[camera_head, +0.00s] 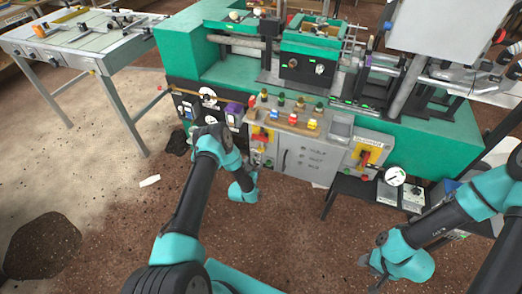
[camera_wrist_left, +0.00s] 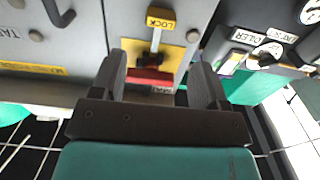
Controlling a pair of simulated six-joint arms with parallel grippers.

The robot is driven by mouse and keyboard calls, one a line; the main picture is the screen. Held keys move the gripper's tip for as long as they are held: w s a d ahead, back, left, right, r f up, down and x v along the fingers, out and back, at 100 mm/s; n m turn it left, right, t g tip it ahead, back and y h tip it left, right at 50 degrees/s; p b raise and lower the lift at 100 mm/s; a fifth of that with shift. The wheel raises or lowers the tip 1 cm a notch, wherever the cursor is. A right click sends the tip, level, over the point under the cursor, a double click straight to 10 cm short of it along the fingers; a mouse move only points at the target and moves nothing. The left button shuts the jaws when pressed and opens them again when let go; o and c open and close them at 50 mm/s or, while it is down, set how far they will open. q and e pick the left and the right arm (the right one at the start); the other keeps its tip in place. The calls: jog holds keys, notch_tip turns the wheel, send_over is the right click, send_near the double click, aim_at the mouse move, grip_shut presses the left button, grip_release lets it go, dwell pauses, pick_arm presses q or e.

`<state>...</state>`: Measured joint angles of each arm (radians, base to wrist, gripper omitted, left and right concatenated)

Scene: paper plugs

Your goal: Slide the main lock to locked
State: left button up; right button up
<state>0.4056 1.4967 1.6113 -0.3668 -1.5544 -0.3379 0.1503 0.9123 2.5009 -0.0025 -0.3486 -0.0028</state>
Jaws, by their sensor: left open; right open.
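In the left wrist view, a lock on a yellow plate (camera_wrist_left: 172,57) has a red bar (camera_wrist_left: 150,77), a dark centre and a metal rod leading to a yellow tag marked LOCK (camera_wrist_left: 161,19). My left gripper (camera_wrist_left: 163,72) is open, its two dark fingers on either side of the red bar. I cannot tell whether they touch it. In the head view, a yellow plate with red parts (camera_head: 262,137) is at the left of the grey cabinet front, just above my left gripper (camera_head: 254,172), which is partly hidden. My right gripper (camera_head: 372,266) is low at the right, apart from the machine.
The green machine (camera_head: 210,95) stands behind the grey cabinet (camera_head: 312,160). A second yellow plate with a red handle (camera_head: 369,156) is at the cabinet's right. Coloured buttons (camera_head: 292,118) line the ledge above. A grey table (camera_head: 80,42) stands at the far left. Brown floor in front is open.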

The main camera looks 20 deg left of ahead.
aim_at(262, 144)
pick_arm(q)
jog(key=w, duration=1)
jog(key=shift+w+a, duration=0.2)
grip_shut()
jog(key=shift+r, duration=1.35)
grip_release()
jog(key=shift+s, duration=0.1)
